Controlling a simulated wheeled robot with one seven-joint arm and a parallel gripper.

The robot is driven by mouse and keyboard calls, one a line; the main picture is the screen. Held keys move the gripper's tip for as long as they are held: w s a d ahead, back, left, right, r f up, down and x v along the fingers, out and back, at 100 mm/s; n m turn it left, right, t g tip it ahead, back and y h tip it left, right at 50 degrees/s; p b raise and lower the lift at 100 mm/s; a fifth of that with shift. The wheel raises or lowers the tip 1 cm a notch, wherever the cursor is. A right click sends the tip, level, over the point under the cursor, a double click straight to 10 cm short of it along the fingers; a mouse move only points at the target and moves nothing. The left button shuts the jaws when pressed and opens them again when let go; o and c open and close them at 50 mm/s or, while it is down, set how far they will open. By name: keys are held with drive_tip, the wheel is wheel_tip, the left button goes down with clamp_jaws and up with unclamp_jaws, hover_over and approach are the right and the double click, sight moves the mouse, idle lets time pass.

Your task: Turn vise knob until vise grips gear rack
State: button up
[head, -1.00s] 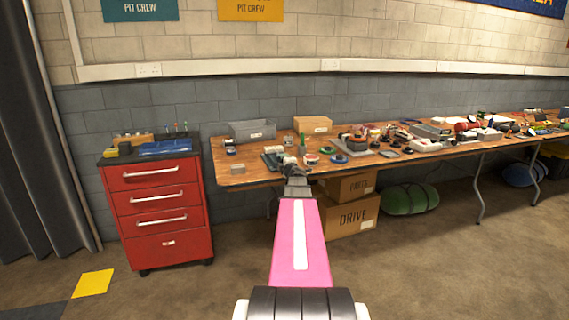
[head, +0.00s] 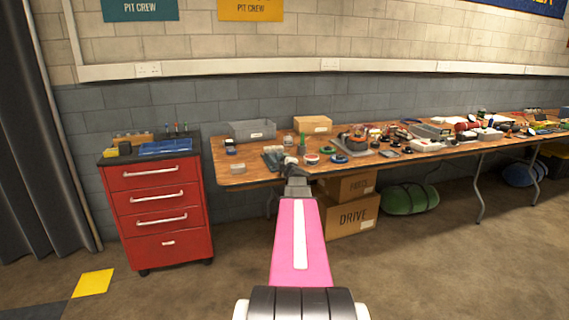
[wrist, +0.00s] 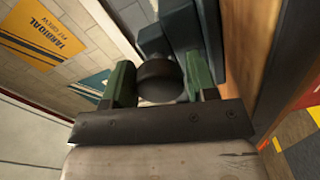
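In the wrist view, a dark round vise knob (wrist: 160,82) sits between the two green fingers of my gripper (wrist: 160,88). The fingers appear to touch its sides, one on the left and one on the right. Beyond the knob is the dark blue-grey body of the vise (wrist: 186,30). In the head view, my gripper (head: 291,166) is at the front edge of the wooden table, beside the small dark vise (head: 271,158). My arm hides part of it. I cannot make out the gear rack or whether the jaws touch it.
The wooden table (head: 238,175) holds a grey bin (head: 250,131), a cardboard box (head: 312,124) and many small parts to the right. A red drawer cabinet (head: 160,215) stands left. Cardboard boxes (head: 352,216) are under the table. The floor in front is clear.

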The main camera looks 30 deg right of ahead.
drive_tip(key=shift+o, duration=1.1)
drive_tip(key=v, duration=1.1)
